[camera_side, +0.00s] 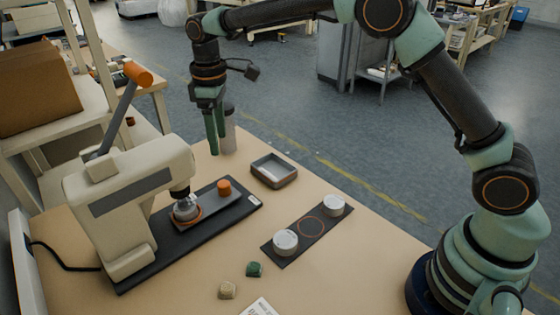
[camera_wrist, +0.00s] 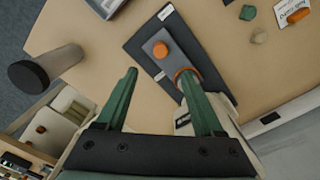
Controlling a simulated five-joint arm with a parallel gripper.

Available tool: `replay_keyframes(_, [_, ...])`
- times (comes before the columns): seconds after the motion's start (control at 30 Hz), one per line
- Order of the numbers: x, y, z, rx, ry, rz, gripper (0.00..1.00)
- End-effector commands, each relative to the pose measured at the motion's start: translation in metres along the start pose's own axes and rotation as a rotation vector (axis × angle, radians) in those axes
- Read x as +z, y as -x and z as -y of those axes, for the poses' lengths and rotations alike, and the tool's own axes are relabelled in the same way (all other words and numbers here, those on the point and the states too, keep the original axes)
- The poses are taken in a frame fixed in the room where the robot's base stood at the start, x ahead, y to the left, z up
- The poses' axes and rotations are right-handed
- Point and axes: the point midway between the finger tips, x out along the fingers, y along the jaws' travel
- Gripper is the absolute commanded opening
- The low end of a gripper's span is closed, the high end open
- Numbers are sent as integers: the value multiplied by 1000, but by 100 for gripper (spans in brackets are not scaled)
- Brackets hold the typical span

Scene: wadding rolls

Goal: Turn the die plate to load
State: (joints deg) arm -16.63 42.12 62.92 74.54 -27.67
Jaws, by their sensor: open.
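The die plate (camera_side: 212,208) is a grey slide on the press's dark base, with an orange knob (camera_side: 224,187) at its outer end. Its orange-ringed die (camera_side: 183,219) lies under the head of the beige press (camera_side: 125,190), with something pale there. In the wrist view, the plate (camera_wrist: 172,65) and knob (camera_wrist: 160,49) show beyond my fingers, and the right finger partly covers the ring. My gripper (camera_side: 216,152) is open and empty, pointing down beyond the knob, apart from it. It also shows in the wrist view (camera_wrist: 158,73).
A grey cylinder (camera_side: 230,132) stands close to my fingers. A grey tray (camera_side: 274,171) lies right of the base. Two white round pieces (camera_side: 285,242) (camera_side: 334,205) sit on a dark strip. The press lever (camera_side: 121,108) is raised. Green (camera_side: 254,269) and beige lumps (camera_side: 227,290) lie in front.

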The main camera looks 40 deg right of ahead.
Motion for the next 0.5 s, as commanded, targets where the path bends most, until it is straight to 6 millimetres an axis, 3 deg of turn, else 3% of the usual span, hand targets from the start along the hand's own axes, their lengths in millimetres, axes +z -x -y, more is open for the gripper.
replay_keyframes(0.27, [-3, -22, 2, -5, 14, 10, 69])
replay_keyframes(0.5, [-2, -67, 2, -6, 13, 11, 69])
